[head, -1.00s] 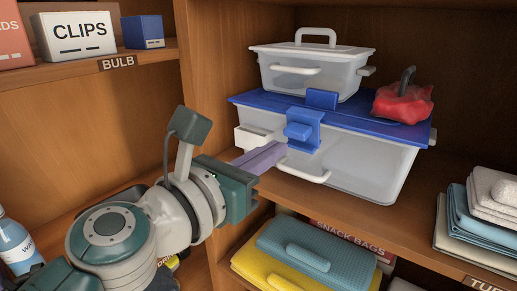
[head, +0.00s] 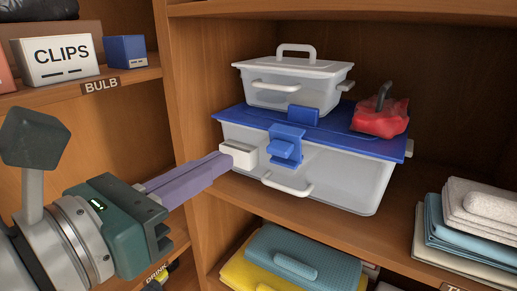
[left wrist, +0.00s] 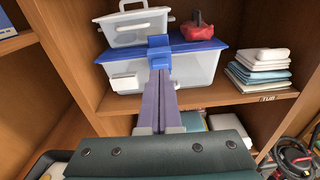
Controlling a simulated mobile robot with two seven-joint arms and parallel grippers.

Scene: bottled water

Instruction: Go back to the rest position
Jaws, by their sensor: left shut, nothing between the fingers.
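My left gripper (head: 218,165) is shut and empty, its purple fingers together. In the head view its tips are in front of the left end of a large clear box (head: 345,178) with a blue lid (head: 240,112) and a blue latch (head: 286,146). In the left wrist view the fingers (left wrist: 159,75) point toward the same box (left wrist: 200,68), just below its latch (left wrist: 159,50). Whether the tips touch the box I cannot tell. My right gripper is in neither view.
A smaller clear box (head: 300,92) and a red bag (head: 380,118) sit on the blue lid. Folded cloths (head: 475,215) lie at the shelf's right. Teal (head: 325,262) and yellow items lie below. A wooden divider (head: 190,100) separates the left bay, with a CLIPS box (head: 58,54).

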